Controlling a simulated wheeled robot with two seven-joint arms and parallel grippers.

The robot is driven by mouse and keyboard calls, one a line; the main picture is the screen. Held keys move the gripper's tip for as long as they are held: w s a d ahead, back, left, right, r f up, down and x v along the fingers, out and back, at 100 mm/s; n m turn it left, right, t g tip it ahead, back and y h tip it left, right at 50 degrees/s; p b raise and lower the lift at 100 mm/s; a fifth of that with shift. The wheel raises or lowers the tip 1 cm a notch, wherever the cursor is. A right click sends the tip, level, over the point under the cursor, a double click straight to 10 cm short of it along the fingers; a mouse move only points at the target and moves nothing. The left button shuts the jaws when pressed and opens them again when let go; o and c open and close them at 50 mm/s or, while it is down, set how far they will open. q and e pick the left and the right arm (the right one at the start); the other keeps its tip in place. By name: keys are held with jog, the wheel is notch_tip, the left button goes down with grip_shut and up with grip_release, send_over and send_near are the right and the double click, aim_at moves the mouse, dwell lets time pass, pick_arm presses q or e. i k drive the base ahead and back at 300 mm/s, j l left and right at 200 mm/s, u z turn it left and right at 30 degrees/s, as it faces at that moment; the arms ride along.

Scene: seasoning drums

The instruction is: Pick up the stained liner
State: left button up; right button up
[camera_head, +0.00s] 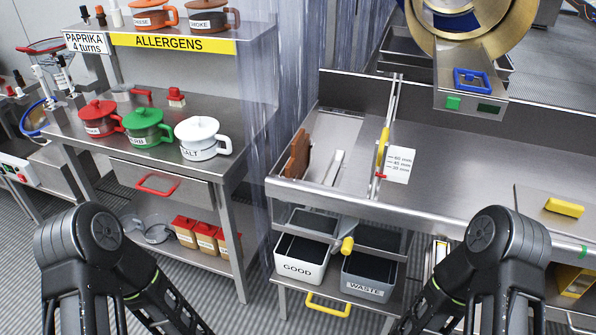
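I cannot pick out a stained liner for certain. A reddish-brown slab (298,155) leans upright at the left end of the steel bench (455,150); whether it is the liner I cannot tell. A thin pale strip (334,168) lies to its right. Under the bench stand a white bin marked GOOD (297,270) and a grey bin marked WASTE (366,288); their insides look dark and show no clear liner. My two black arms come in at the bottom left and bottom right, but both grippers are out of the frame.
A steel shelf with red, green and white lidded pots (203,135) stands left, below a yellow ALLERGENS label (172,43). A clear strip curtain (300,60) hangs between shelf and bench. A drum (470,25) overhangs the bench. A yellow block (564,207) lies at right.

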aim_at(299, 161)
jog(key=z, duration=0.4)
jog(key=j+z, duration=0.7)
jog(key=z, duration=0.15)
jog(key=j+z, duration=0.45)
jog(key=k+j, duration=0.1)
jog(key=j, duration=0.3)
jog(key=k+j+z, duration=0.1)
jog(key=j, duration=0.3)
jog(key=k+j+z, duration=0.1)
jog(key=j, duration=0.3)
jog(key=k, duration=0.05)
